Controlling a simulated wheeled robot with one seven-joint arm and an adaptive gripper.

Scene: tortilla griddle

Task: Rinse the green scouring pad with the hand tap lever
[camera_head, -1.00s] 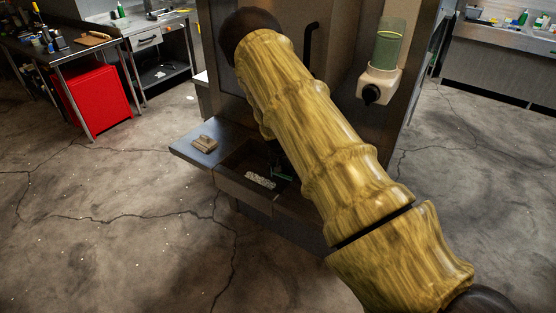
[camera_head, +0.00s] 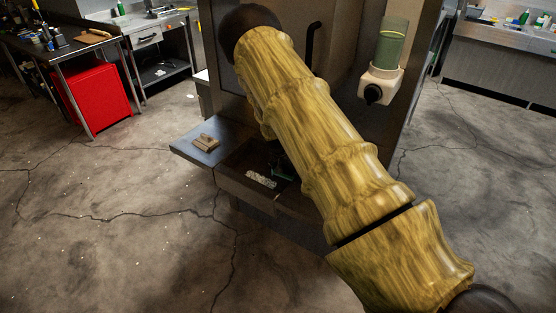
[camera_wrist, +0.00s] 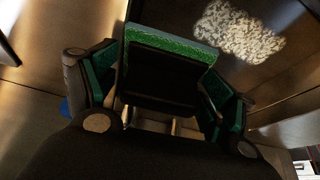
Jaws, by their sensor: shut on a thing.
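The green scouring pad (camera_wrist: 170,38) is in my gripper (camera_wrist: 160,95) in the wrist view, with its green edge beyond a dark body between the two fingers. The fingers are shut on it. In the head view a small piece of green (camera_head: 282,173) shows beside my arm, low over the sink basin (camera_head: 243,188). My arm hides most of the gripper there. A black curved pipe or handle (camera_head: 313,40) rises behind my arm. I cannot tell whether it is the tap or its lever. No running water is clearly visible.
A pale speckled patch (camera_head: 261,179) lies in the basin beside the pad; it also shows in the wrist view (camera_wrist: 240,32). A tan block (camera_head: 206,142) sits on the ledge at left. A dispenser with a green container (camera_head: 388,45) hangs at right. The floor in front is clear.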

